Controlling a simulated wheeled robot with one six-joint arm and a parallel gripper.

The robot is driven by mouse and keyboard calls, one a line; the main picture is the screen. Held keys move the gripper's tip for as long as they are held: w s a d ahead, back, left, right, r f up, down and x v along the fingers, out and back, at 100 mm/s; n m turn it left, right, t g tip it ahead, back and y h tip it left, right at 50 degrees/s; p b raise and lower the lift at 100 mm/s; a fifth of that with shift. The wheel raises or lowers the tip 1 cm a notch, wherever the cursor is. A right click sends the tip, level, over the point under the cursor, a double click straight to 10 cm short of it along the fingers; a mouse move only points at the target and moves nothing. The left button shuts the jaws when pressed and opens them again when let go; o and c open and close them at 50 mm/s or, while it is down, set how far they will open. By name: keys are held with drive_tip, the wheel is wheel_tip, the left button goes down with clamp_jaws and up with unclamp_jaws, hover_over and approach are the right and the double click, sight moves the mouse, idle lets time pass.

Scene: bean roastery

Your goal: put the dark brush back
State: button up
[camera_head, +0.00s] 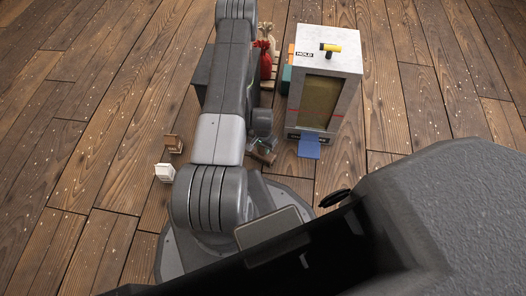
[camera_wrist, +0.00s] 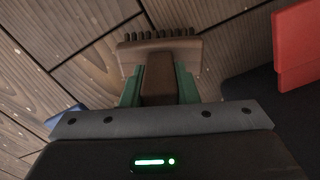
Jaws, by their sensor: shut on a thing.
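The dark brown brush (camera_wrist: 160,52) is in the wrist view, with a wide head and a row of dark bristles pointing away from me. My gripper (camera_wrist: 160,85) is shut on its brown handle, with a green finger on each side. Wooden floor shows behind the brush. In the head view my gripper (camera_head: 264,147) is low, left of the grey hopper, and the brush (camera_head: 262,157) shows only as a small brown shape there. I cannot make out the place where the brush belongs.
The grey hopper (camera_head: 346,62) has a HOLD label, a yellow-and-black handle on top and a blue chute (camera_head: 309,147) below. Red sacks (camera_head: 266,42) stand behind. A small brown item (camera_head: 174,143) and a white one (camera_head: 164,172) stand left on open floor.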

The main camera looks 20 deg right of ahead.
drive_tip(key=shift+f, duration=1.05)
drive_tip(key=shift+f, duration=0.1)
drive_tip(key=shift+f+b, duration=0.15)
drive_tip(key=shift+b, duration=0.3)
drive_tip(key=o, duration=1)
drive_tip(key=shift+o, duration=0.2)
wheel_tip(320, 180, up, 12)
drive_tip(key=p, duration=0.4)
drive_tip(key=shift+r+p, duration=0.25)
drive_tip(key=shift+p, duration=0.15)
